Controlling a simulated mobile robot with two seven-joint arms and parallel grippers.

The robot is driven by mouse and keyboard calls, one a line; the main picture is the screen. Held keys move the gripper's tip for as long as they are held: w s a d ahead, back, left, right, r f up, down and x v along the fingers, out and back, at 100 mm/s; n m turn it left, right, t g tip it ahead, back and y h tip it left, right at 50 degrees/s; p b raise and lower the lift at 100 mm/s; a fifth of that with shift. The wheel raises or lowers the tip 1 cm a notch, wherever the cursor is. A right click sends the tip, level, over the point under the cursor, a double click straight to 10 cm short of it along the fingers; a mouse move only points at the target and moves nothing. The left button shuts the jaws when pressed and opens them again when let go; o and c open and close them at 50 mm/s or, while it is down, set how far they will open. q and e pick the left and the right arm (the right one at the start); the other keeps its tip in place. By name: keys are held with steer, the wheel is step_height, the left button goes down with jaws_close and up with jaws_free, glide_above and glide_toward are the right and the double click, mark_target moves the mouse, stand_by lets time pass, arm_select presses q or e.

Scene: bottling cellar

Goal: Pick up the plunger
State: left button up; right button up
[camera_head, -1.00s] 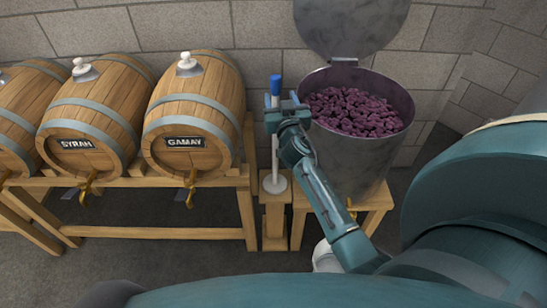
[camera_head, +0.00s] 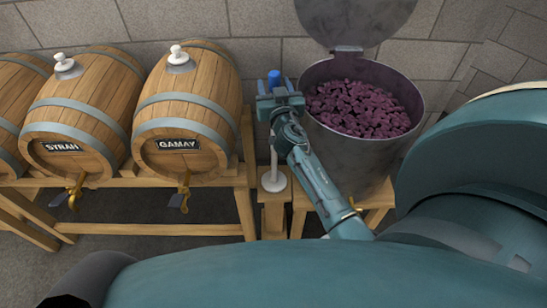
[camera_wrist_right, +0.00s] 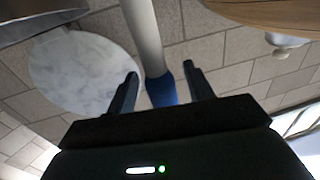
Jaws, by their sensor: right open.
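The plunger stands upright in the head view, with a blue handle end (camera_head: 274,78), a pale rod (camera_head: 273,155) and a round white foot (camera_head: 274,181) on a small wooden stand. My right gripper (camera_head: 280,98) is open at the handle, just below its blue top. It hides part of the handle and upper rod. In the right wrist view, the blue part of the plunger (camera_wrist_right: 162,90) lies between the two open fingers (camera_wrist_right: 160,85), with a visible gap beside the right finger. Contact with the left finger cannot be told. My left gripper is out of view.
A metal vat (camera_head: 350,158) of dark grapes stands close right of the plunger, its round lid (camera_head: 355,18) raised. The Gamay barrel (camera_head: 190,115) and Syrah barrel (camera_head: 80,115) lie on a wooden rack (camera_head: 150,229) to the left. A block wall is behind.

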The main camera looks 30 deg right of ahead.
mark_target(275, 72)
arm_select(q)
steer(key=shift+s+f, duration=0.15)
arm_select(e)
steer(key=shift+s, duration=0.1)
steer(key=shift+c, duration=0.4)
steer(key=shift+r, duration=0.15)
steer(key=c, duration=1)
steer(key=shift+r, duration=0.25)
step_height(275, 72, up, 4)
steer(key=shift+r+p, duration=0.25)
steer(key=shift+p, duration=1)
step_height(275, 72, up, 5)
steer(key=shift+f+p, duration=0.2)
steer(key=shift+p, duration=0.35)
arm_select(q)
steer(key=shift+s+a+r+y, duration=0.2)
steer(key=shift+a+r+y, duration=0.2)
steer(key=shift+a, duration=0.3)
arm_select(e)
steer(key=shift+r, duration=0.25)
